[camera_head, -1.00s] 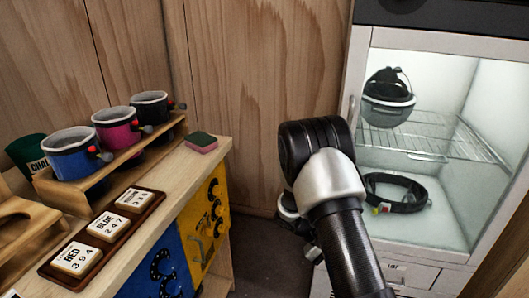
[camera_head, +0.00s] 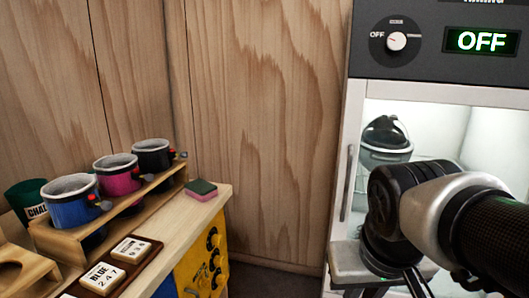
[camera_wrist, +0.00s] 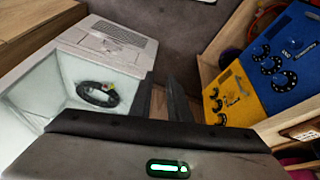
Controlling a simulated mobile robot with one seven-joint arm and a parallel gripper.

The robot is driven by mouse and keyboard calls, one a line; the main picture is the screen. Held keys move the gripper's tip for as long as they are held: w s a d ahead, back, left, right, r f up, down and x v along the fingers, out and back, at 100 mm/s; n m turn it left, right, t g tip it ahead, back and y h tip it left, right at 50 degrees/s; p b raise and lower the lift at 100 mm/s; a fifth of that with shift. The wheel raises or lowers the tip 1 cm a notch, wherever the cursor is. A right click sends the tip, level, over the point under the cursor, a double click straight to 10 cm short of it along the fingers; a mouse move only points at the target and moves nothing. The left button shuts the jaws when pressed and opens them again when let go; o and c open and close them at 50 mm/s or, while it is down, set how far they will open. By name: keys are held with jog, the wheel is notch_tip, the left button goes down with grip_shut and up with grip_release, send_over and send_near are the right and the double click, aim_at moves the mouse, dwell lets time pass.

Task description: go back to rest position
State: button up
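My gripper (camera_wrist: 161,88) shows in the wrist view with two dark fingers apart and nothing between them. In the head view my arm reaches in from the right, in front of the lit cabinet (camera_head: 355,130). The gripper's body (camera_head: 352,264) hangs low there, and its fingertips are cut off or hard to make out at the bottom edge. The wrist view looks down past the fingers at the floor, with the cabinet on the left and the bench on the right.
The dial (camera_head: 396,41) and display read OFF. The bench holds blue (camera_head: 70,203), pink (camera_head: 118,176) and black (camera_head: 152,155) cups in a wooden rack, and a sponge (camera_head: 201,190).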

notch_tip(320, 180, up, 29)
jog(key=s+a+t+p, duration=0.1)
jog(key=s+p, duration=0.1)
jog(key=p, duration=2.6)
jog(key=shift+s+a+r+y, duration=0.15)
jog(key=shift+a+r+y, duration=0.05)
jog(key=shift+y, duration=0.1)
